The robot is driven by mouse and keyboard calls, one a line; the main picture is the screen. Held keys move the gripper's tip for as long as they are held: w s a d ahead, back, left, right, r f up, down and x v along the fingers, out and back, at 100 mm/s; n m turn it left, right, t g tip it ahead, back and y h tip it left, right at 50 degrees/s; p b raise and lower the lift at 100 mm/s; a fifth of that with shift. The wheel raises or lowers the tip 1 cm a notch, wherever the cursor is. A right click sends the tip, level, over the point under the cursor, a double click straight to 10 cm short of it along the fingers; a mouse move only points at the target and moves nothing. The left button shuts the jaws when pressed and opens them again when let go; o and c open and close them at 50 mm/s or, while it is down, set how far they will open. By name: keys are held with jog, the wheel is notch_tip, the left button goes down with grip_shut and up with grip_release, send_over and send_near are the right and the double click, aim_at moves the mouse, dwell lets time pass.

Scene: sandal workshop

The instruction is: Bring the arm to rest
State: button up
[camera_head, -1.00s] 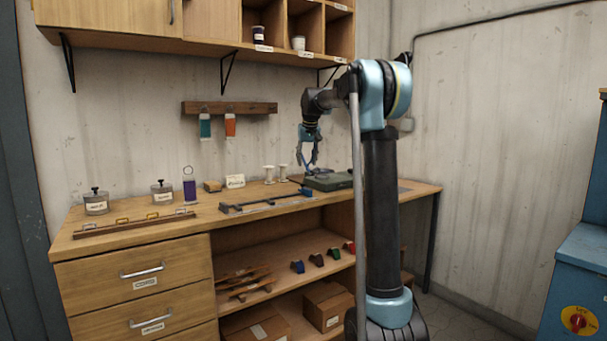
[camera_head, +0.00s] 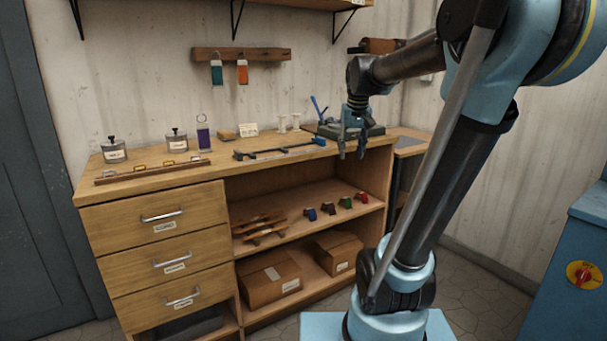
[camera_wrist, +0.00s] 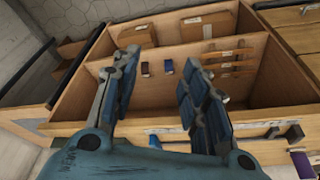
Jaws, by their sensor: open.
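My gripper (camera_head: 352,143) hangs from my arm in front of the right end of the wooden workbench (camera_head: 180,179), fingers pointing down. Its two fingers are apart with nothing between them. In the wrist view my gripper (camera_wrist: 155,95) also shows spread fingers, with the bench's open shelves beyond them. My arm is raised and bent, reaching over from the right of the head view. A green device with a blue lever (camera_head: 318,110) stands on the bench top behind my gripper, partly hidden by it.
Jars (camera_head: 114,151), a purple bottle (camera_head: 203,135) and a blue-ended bar clamp (camera_head: 280,150) stand or lie on the bench. A blue machine (camera_head: 572,265) stands at the right.

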jog(key=s+d+f+g, duration=0.1)
jog(key=s+d+f, duration=0.2)
jog(key=s+f, duration=1.8)
jog(key=s, duration=0.3)
jog(key=shift+s+d+f+m, duration=0.15)
jog(key=shift+s+f+m, duration=0.2)
jog(key=shift+f+m, duration=0.05)
jog(key=shift+w+f, duration=0.2)
jog(key=shift+w, duration=0.3)
